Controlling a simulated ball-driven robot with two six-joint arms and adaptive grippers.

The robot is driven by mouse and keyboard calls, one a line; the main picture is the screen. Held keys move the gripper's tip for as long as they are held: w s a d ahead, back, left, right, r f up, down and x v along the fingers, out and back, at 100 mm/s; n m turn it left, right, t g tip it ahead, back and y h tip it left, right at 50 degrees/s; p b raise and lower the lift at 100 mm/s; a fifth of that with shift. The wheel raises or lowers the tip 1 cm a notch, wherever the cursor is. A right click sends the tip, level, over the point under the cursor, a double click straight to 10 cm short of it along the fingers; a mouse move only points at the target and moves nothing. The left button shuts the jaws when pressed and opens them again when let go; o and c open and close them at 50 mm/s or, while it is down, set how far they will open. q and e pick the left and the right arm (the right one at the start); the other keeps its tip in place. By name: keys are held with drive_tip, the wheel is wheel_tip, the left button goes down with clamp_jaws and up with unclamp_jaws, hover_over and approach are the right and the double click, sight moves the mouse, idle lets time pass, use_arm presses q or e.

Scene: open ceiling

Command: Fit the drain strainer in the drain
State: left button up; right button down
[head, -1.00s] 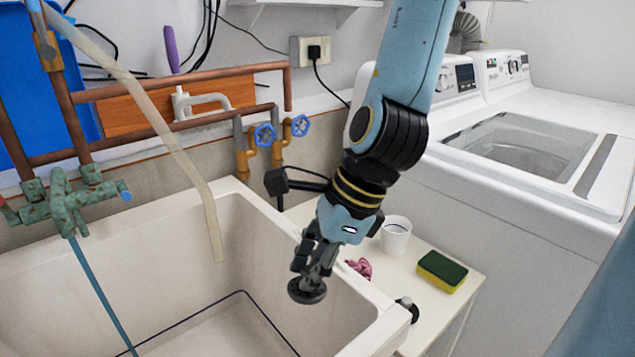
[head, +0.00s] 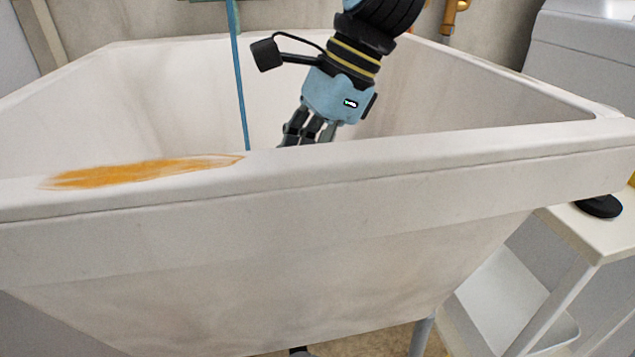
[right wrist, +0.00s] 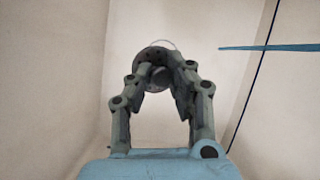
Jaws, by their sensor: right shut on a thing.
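My right gripper (head: 305,132) reaches down inside the white sink (head: 300,195); the sink's front rim hides its fingertips in the head view. In the right wrist view, my right gripper (right wrist: 160,78) is shut on the drain strainer (right wrist: 151,55), a dark round disc with small holes, partly covered by the fingers. The strainer is over the pale sink bottom. A thin light arc shows just beyond the strainer; I cannot tell whether it is the drain's edge. The drain itself cannot be made out. My left gripper is not in view.
The sink's front rim, with an orange stain (head: 140,172), stands between the head camera and the gripper. A white side table (head: 600,232) stands at right.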

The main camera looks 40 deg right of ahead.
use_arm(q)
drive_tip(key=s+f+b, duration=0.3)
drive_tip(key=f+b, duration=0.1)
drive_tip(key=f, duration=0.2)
use_arm(e)
drive_tip(key=shift+n, duration=0.3)
drive_tip(key=f, duration=0.1)
drive_tip(key=w+f, duration=0.1)
drive_tip(key=f, duration=0.1)
drive_tip(key=w+f, duration=0.1)
drive_tip(key=shift+w+a+f, duration=0.25)
drive_tip(key=shift+a+f, duration=0.1)
drive_tip(key=shift+f, duration=0.4)
wheel_tip(320, 180, down, 8)
drive_tip(key=b, duration=0.6)
drive_tip(key=shift+f, duration=0.1)
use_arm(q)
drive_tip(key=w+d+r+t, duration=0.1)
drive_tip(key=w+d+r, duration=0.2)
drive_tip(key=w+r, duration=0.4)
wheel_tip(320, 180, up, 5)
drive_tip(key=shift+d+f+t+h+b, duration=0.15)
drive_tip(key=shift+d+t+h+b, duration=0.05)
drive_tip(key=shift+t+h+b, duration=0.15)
use_arm(e)
drive_tip(key=shift+f, duration=0.15)
